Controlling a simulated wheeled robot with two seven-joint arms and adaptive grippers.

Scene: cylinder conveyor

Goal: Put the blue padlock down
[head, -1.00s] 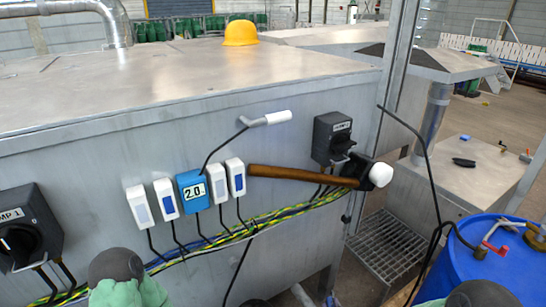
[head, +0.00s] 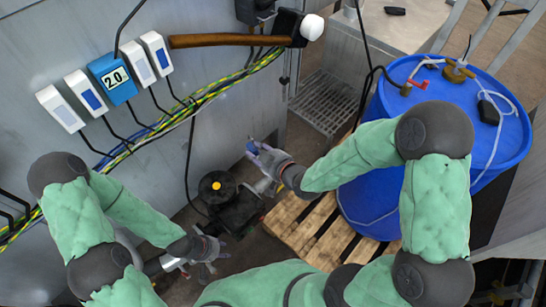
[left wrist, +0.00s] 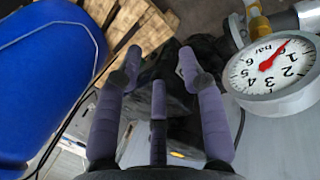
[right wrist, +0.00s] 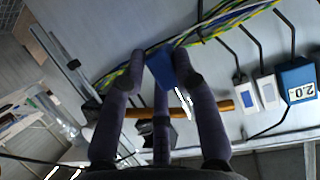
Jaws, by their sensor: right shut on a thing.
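The blue padlock (head: 252,148) is held in my right gripper (head: 264,158), in the air in front of the grey cabinet wall. In the right wrist view the blue padlock (right wrist: 160,66) sits between the fingertips, with a pale metal piece below it that may be its shackle. My right fingers hide part of it. My left gripper (head: 212,264) is low, near the floor machinery. In the left wrist view its fingers (left wrist: 157,70) are spread with nothing between them.
A blue drum (head: 405,75) stands on a wooden pallet (head: 303,238) at the right. A dark pump-like unit (head: 215,187) is between my grippers. A gauge (left wrist: 272,68) is beside my left fingers. A hammer (head: 225,41) and yellow-green cables (head: 205,100) are along the wall.

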